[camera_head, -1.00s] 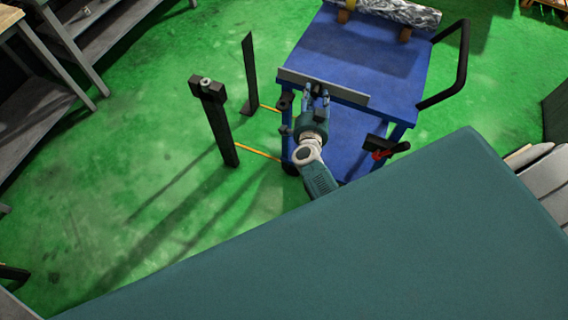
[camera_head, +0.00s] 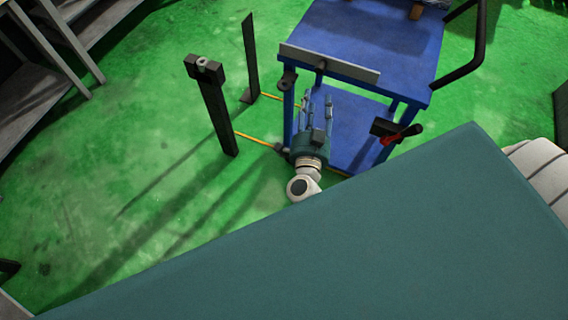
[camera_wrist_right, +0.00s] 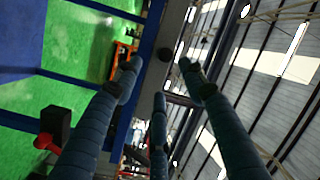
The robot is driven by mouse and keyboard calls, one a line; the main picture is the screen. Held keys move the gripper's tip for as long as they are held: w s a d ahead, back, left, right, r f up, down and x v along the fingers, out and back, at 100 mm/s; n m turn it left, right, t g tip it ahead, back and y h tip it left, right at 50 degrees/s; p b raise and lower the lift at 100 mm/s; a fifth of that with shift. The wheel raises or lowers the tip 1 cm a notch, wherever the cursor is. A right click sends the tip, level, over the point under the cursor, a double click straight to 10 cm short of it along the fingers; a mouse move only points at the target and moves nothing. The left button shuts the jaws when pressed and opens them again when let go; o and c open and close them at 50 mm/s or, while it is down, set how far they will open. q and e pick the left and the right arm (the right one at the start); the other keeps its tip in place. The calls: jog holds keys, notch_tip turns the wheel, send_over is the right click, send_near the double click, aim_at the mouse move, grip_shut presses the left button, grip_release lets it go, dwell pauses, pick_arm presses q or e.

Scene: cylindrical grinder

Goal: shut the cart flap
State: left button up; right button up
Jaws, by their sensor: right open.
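The blue cart (camera_head: 375,35) stands at the upper right in the head view. Its flap, a long light-grey strip (camera_head: 345,68), runs along the near edge of the cart's top; its exact tilt is hard to tell. My right gripper (camera_head: 318,98) is open and empty just below the flap in the picture, with its fingers pointing toward the cart. In the right wrist view my open fingers (camera_wrist_right: 158,80) reach toward a blue cart edge and a grey strip, probably the flap (camera_wrist_right: 148,75). I cannot tell whether they touch it. My left gripper is not in view.
A dark clamp with a red part (camera_head: 392,132) sticks out at the cart's right side. A black handle (camera_head: 472,55) rises at its right. Two dark posts, the nearer one (camera_head: 215,115) to the left, stand by yellow floor lines.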

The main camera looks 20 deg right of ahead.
jog(key=s+a+f+n+y+p, duration=0.2)
jog(key=a+f+n+y+p, duration=0.2)
jog(key=a+f+n+y, duration=0.5)
jog(key=s+a+f+n+g, duration=0.1)
jog(key=s+a+f, duration=0.1)
jog(key=s+f, duration=0.1)
jog(key=s+a+f+n+g+y+p, duration=0.1)
jog(key=s+a+f, duration=0.1)
jog(key=f, duration=0.4)
jog(key=s+a+f+n+g+p, duration=0.1)
jog(key=s+a+f+g, duration=0.1)
jog(key=s+f, duration=0.2)
jog(key=shift+f, duration=0.6)
jog(key=s+d+f+n+g, duration=0.2)
jog(key=s+f, duration=0.3)
jog(key=s, duration=0.5)
jog(key=s+d+f+n+g, duration=0.1)
jog(key=s+f+g, duration=0.3)
jog(key=s, duration=0.7)
jog(key=s+d+f+n+g, duration=0.2)
jog(key=s+d+f+g, duration=0.1)
jog(key=s+f, duration=0.5)
jog(key=s+g, duration=0.1)
jog(key=s, duration=0.2)
jog(key=shift+d+f+n, duration=0.15)
jog(key=shift+d+n, duration=0.05)
jog(key=shift+n, duration=0.1)
